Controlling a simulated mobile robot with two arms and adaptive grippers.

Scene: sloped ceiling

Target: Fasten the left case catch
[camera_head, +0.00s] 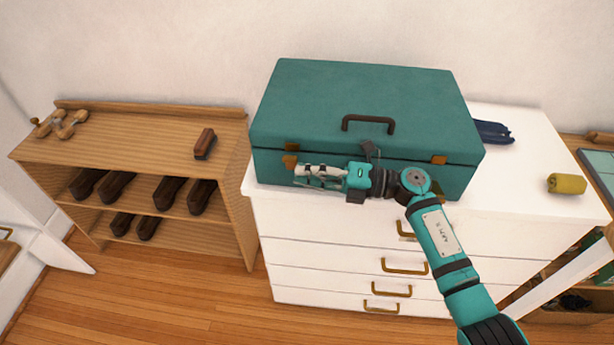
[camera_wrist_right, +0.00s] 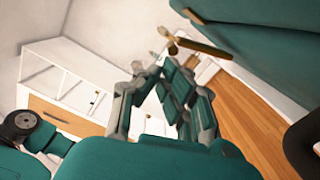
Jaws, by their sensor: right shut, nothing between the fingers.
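The teal case (camera_head: 365,105) sits with its lid down on the white drawer unit. Its brass left catch (camera_head: 290,161) is on the front, near the left end. In the wrist view a brass lever, the left catch (camera_wrist_right: 205,47), stands out from the case wall (camera_wrist_right: 262,45). The right catch (camera_head: 439,160) lies against the front. My right gripper (camera_head: 298,175) reaches leftward along the case front, its fingertips close to the left catch. It is shut and empty; it also shows in the wrist view (camera_wrist_right: 150,72). I cannot tell whether it touches the catch. My left gripper is not in view.
The case has a brown handle (camera_head: 368,124) on its lid. A dark blue folded item (camera_head: 492,132) and a yellow roll (camera_head: 566,184) lie on the drawer unit (camera_head: 520,185).

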